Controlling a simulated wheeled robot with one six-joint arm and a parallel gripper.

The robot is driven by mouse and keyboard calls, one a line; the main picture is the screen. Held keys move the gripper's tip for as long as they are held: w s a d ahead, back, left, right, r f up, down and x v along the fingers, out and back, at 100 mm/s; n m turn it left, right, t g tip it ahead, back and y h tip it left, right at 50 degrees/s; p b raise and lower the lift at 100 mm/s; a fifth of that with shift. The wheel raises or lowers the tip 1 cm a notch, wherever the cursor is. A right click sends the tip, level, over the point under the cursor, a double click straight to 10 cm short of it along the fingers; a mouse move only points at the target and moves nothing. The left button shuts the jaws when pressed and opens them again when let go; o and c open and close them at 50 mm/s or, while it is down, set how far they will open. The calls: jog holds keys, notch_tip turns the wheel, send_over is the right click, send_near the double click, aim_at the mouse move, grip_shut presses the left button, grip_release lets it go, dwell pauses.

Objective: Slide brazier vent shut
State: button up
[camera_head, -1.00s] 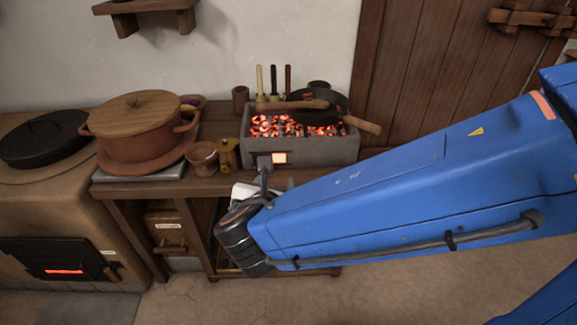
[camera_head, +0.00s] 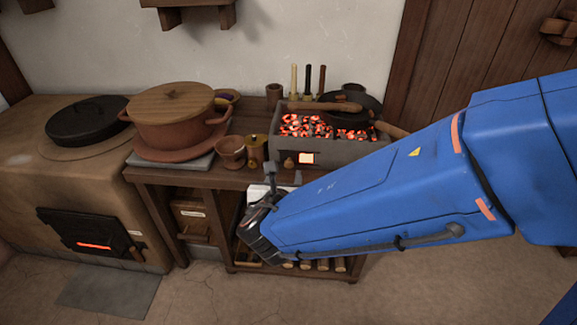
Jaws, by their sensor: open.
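The grey stone brazier (camera_head: 345,151) stands on the wooden bench, full of glowing coals. Its vent (camera_head: 306,158) shows as a bright orange opening low on the front face, so it is at least partly open. A small brown knob (camera_head: 289,162) sits just left of the glow. My gripper (camera_head: 283,179) is in front of the bench edge, below and left of the vent. It looks open and empty, with its fingers pointing toward the brazier and apart from it. My blue arm hides the brazier's lower right front.
A small goblet (camera_head: 231,149) and a brass-coloured pot (camera_head: 255,150) stand close left of the brazier. A large lidded pot (camera_head: 172,115) is further left. A pan (camera_head: 352,105) with its wooden handle lies over the coals. A stove (camera_head: 60,180) stands at far left.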

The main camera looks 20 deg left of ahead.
aim_at(289, 164)
jog(key=x, duration=0.9)
jog(key=shift+w, duration=0.15)
jog(key=shift+c, duration=0.6)
grip_shut()
